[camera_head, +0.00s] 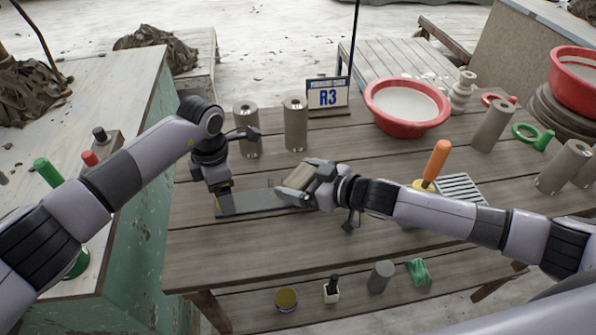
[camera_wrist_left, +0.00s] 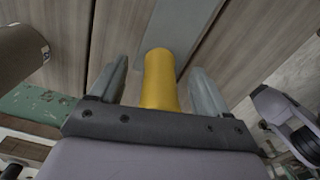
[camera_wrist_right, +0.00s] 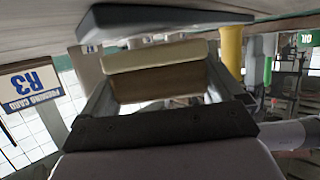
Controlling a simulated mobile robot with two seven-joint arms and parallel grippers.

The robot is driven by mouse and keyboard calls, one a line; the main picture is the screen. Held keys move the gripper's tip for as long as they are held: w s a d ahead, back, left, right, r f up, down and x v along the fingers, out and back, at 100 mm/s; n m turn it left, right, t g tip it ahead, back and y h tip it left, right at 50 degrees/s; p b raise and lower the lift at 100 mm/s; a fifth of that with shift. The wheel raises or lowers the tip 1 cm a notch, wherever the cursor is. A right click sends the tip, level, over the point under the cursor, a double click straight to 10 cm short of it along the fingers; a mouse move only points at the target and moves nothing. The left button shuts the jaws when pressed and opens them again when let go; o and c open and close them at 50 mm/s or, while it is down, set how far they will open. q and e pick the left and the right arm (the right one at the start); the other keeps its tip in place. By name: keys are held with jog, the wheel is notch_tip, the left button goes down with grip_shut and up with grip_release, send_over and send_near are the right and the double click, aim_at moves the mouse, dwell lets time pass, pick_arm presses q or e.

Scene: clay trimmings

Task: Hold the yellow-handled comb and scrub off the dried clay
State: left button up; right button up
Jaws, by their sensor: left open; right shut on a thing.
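The comb's long grey plate (camera_head: 250,203) lies on the wooden table in the head view. Its yellow handle (camera_wrist_left: 160,80) is at the plate's left end. My left gripper (camera_head: 223,188) is open, with one finger on each side of the handle and small gaps showing in the left wrist view. My right gripper (camera_head: 296,190) is shut on a wooden scrub block (camera_head: 301,174). The block's pale face (camera_wrist_right: 155,55) is towards the comb plate (camera_wrist_right: 150,18) and close to it; I cannot tell whether they touch. Dried clay is too small to make out.
Two clay cylinders (camera_head: 295,125) and the R3 card stand (camera_head: 328,96) are behind the comb. A red basin (camera_head: 406,107) stands back right. An orange-handled tool (camera_head: 437,160) and a ridged rack (camera_head: 460,188) are right. The front of the tabletop (camera_head: 260,260) is clear.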

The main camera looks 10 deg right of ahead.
aim_at(306, 167)
jog(key=shift+s+f, duration=0.2)
jog(key=shift+s, duration=0.8)
jog(key=shift+s+f, duration=0.15)
jog(key=shift+s, duration=0.8)
jog(key=shift+w+d+r, duration=0.1)
jog(key=shift+d+r, duration=0.1)
jog(key=shift+d, duration=0.9)
jog(key=shift+w+a+r, duration=0.1)
jog(key=shift+w+a, duration=0.05)
jog(key=shift+w, duration=3.25)
jog(key=shift+r, duration=0.1)
jog(key=shift+r, duration=2.95)
jog(key=shift+r, duration=1.55)
